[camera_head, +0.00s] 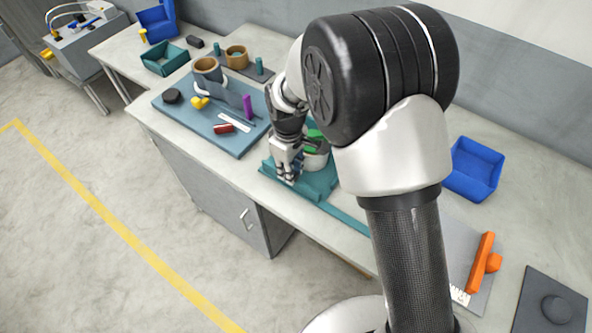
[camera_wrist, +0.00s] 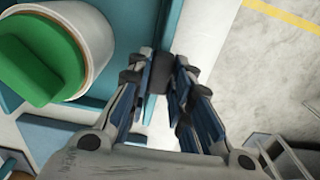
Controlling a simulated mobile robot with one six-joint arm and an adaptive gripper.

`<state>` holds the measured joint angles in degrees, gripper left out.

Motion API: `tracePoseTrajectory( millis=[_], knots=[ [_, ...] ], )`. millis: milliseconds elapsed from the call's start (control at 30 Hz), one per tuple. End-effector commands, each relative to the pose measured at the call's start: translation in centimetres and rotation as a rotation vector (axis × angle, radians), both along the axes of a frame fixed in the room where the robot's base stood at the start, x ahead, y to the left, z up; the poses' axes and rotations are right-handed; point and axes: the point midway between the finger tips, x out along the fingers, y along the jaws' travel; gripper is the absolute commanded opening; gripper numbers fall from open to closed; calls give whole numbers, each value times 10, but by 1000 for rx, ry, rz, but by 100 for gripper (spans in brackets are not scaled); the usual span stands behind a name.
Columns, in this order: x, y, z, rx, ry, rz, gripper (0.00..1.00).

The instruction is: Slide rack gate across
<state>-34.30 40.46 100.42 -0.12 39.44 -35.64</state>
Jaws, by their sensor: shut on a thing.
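My gripper (camera_head: 287,176) reaches down at the front edge of the teal rack (camera_head: 316,183) on the long bench. In the wrist view, my gripper (camera_wrist: 162,80) has its fingers close around a small piece at the rack's edge. I take this piece to be the rack gate, mostly hidden by the fingers. The teal rack's edge strip (camera_wrist: 172,20) runs up beyond the fingers. A white round reel or can with a green top (camera_wrist: 45,58) sits in the rack to the left, apart from the fingers. My arm hides part of the rack in the head view.
A blue-grey board (camera_head: 180,127) with a tan-rimmed cup (camera_head: 207,69), a purple block (camera_head: 247,106) and a red block (camera_head: 224,128) lies left of the rack. A blue bin (camera_head: 473,169) and an orange-handled tool (camera_head: 483,260) are to the right. Floor in front is clear.

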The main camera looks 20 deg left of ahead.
Motion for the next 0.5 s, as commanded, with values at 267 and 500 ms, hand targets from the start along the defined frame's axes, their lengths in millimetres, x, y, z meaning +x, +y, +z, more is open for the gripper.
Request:
tracePoseTrajectory(
  millis=[267,500],
  knots=[
    [2,4,2,10,-9,0,22],
    [1,3,1,6,-6,0,38]
  ],
)
